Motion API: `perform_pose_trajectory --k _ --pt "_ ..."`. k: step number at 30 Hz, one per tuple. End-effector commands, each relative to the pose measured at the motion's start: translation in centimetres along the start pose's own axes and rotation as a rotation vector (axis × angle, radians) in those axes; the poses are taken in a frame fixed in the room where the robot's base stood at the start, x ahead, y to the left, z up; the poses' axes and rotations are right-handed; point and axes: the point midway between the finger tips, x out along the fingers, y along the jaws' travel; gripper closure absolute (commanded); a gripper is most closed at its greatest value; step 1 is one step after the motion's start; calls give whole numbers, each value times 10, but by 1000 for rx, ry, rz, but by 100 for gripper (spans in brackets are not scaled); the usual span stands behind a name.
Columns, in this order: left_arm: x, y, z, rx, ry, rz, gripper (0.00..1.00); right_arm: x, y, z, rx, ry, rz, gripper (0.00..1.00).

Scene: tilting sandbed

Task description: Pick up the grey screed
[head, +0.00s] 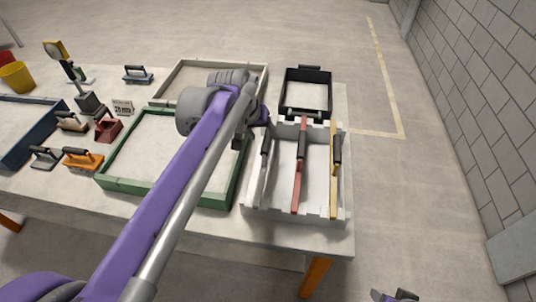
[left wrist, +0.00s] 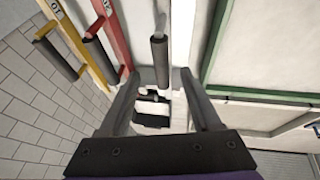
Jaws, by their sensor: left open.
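The grey screed (head: 264,170) stands in the white rack (head: 317,216) at its left side, beside a red screed (head: 299,176) and a yellow screed (head: 334,180). Its dark handle (left wrist: 160,62) shows in the left wrist view. My left gripper (head: 262,118) is at the far left end of the rack in the head view, partly hidden by its own arm. In the left wrist view my open left gripper (left wrist: 159,76) has the handle lying between its fingertips in the picture. I see no contact. A bit of my right gripper (head: 396,297) shows at the bottom edge.
A black tray (head: 306,76) stands behind the rack. A green-framed sandbed (head: 170,192) lies left of it, with a pale frame (head: 185,66) behind. Trowels and an orange float (head: 83,159) stand farther left. The table's right edge is close to the rack.

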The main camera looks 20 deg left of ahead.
Motion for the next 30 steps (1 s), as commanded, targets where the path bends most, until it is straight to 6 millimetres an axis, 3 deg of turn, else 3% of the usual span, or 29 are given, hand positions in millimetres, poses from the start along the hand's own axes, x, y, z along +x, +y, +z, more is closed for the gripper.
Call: perform_pose_trajectory --k 7,15,24,30 --pt "22 0 0 2 0 -1 36 2 0 1 0 -1 0 41" --pt "59 0 0 1 0 0 36 5 0 4 0 -2 0 41" --pt "64 0 0 1 0 0 36 5 0 4 0 -2 0 41" --pt "64 0 0 1 0 0 72 5 0 4 0 -2 0 41"
